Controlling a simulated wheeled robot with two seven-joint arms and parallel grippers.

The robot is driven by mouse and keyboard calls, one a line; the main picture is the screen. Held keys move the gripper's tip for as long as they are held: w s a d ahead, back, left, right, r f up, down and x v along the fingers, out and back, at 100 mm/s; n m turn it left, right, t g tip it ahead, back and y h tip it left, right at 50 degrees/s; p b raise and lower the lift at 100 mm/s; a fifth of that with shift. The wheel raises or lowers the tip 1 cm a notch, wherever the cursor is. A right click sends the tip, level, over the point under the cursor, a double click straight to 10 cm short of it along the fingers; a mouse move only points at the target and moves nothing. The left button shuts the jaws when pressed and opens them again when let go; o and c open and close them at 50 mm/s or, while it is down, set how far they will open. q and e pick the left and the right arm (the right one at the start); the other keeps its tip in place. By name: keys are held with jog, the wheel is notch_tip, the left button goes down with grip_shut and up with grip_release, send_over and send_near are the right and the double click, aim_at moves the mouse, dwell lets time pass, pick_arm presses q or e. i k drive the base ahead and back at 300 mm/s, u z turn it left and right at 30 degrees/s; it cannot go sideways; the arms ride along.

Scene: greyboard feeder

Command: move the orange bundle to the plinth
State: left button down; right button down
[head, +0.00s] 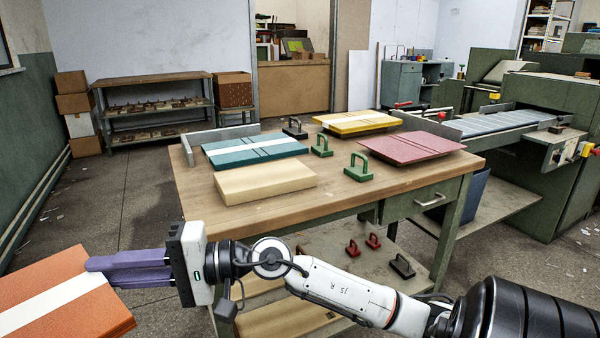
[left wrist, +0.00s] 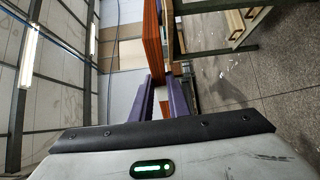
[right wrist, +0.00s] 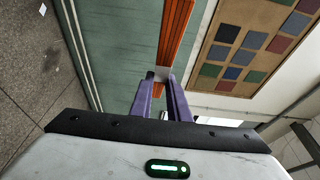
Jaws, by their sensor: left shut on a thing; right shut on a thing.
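The orange bundle (head: 60,295) is a stack of orange boards with a white band, at the lower left of the head view. My right gripper (head: 92,266) is shut on its right edge, by the band, and holds it clear of the floor. The bundle's edge also shows in the right wrist view (right wrist: 176,32), between the purple fingers (right wrist: 162,82). In the left wrist view the bundle (left wrist: 152,38) stands between the fingers of my left gripper (left wrist: 160,84), which is shut on it. My left gripper is outside the head view. I cannot make out a plinth.
A wooden-topped workbench (head: 190,193) carries teal (head: 255,149), yellow (head: 358,122), red (head: 412,145) and cream (head: 265,182) stacks and green and black handled blocks. A machine (head: 540,150) stands at the right. Shelving (head: 155,95) stands at the back left. Floor (head: 120,200) left of the bench is open.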

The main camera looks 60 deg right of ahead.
aim_at(269, 175)
jog(key=z, duration=1.55)
jog(key=i, duration=1)
